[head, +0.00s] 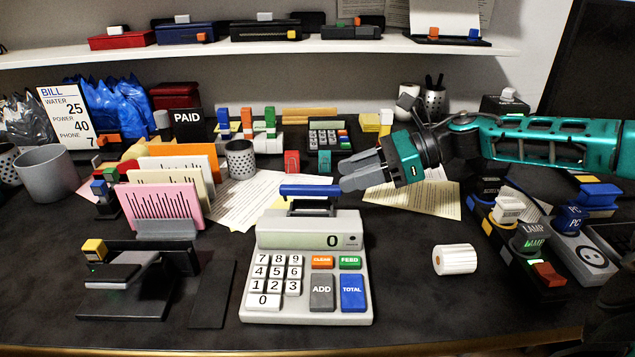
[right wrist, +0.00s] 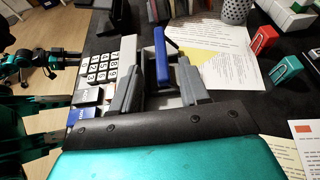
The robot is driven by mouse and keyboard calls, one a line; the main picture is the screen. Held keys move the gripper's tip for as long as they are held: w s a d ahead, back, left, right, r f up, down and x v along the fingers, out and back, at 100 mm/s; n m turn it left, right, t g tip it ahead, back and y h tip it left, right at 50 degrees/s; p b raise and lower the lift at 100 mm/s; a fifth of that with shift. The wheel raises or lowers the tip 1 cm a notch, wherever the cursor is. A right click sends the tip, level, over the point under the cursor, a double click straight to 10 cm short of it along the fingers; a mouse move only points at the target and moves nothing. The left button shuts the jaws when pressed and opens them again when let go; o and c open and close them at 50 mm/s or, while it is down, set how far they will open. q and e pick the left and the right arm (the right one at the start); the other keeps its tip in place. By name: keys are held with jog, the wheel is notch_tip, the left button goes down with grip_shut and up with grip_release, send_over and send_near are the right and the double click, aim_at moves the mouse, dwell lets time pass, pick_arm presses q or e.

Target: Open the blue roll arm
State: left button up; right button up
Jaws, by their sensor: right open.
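The grey adding machine (head: 305,270) stands at the middle of the desk, with "0" on its display. Its blue roll arm (head: 310,190) is a bar lying crosswise above a dark holder behind the display. My right gripper (head: 348,177) comes in from the right, open, with its grey fingers at the bar's right end. In the right wrist view the blue roll arm (right wrist: 162,57) shows between the two spread fingers; I cannot tell whether they touch it. A white paper roll (head: 455,259) lies on the desk to the right.
Pink and cream cards (head: 165,205) stand in a rack to the left, near a black stapler-like device (head: 135,275). Papers (head: 265,200) lie behind the machine. The desk around the paper roll is clear.

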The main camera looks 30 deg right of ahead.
aim_at(312, 186)
jog(key=x, duration=0.6)
jog(key=shift+w+a+f, duration=0.15)
jog(key=shift+w+a, duration=0.1)
jog(key=shift+c, duration=0.3)
grip_shut()
